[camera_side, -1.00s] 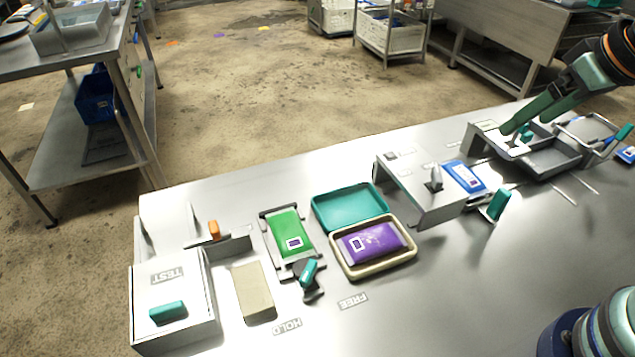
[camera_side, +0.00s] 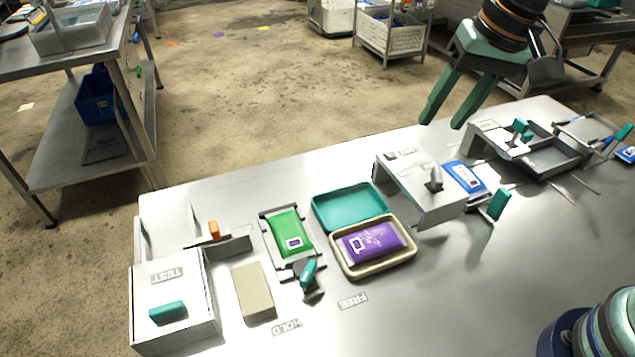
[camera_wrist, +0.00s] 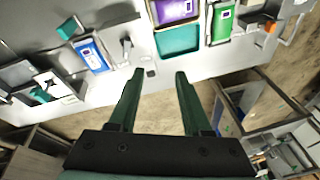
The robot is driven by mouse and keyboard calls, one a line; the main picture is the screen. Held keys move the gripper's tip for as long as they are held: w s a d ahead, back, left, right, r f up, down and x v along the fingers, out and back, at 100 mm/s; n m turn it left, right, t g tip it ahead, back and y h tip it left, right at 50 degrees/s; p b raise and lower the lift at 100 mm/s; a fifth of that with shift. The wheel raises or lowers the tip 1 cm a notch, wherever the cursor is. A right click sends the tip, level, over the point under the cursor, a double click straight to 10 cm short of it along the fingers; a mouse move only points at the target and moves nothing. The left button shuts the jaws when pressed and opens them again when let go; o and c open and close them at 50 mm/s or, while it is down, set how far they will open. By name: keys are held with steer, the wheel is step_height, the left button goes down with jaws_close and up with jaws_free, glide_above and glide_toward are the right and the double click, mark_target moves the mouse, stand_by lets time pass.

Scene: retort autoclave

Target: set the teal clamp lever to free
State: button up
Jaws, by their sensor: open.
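The teal clamp lever (camera_side: 308,272) sits on a dark mount at the near end of a frame holding a green pouch (camera_side: 289,232). Its handle is tilted up. The HOLD label (camera_side: 287,327) and the FREE label (camera_side: 352,300) lie on the bench in front; which one the lever stands at I cannot tell. My gripper (camera_side: 443,120) is open and empty, high above the bench's back edge, far to the right of the lever. In the wrist view its fingers (camera_wrist: 160,75) are apart with nothing between; the green pouch (camera_wrist: 222,20) shows, but the lever is out of frame.
An open teal-lidded case (camera_side: 350,265) with a purple pouch stands right of the clamp. A tan block (camera_side: 253,291) and the TEST box (camera_side: 170,300) are left. A grey raised stand (camera_side: 410,190) with a lever and another teal handle (camera_side: 499,205) are right.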

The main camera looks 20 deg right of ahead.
steer(key=a+f+m+g, duration=0.2)
steer(key=a+f, duration=0.2)
steer(key=a, duration=0.7)
steer(key=m+g+h, duration=0.1)
steer(key=m, duration=0.2)
glide_toward(308, 270)
step_height(308, 270, down, 9)
steer(key=shift+r, duration=0.2)
steer(key=shift+c, duration=0.3)
jaws_close()
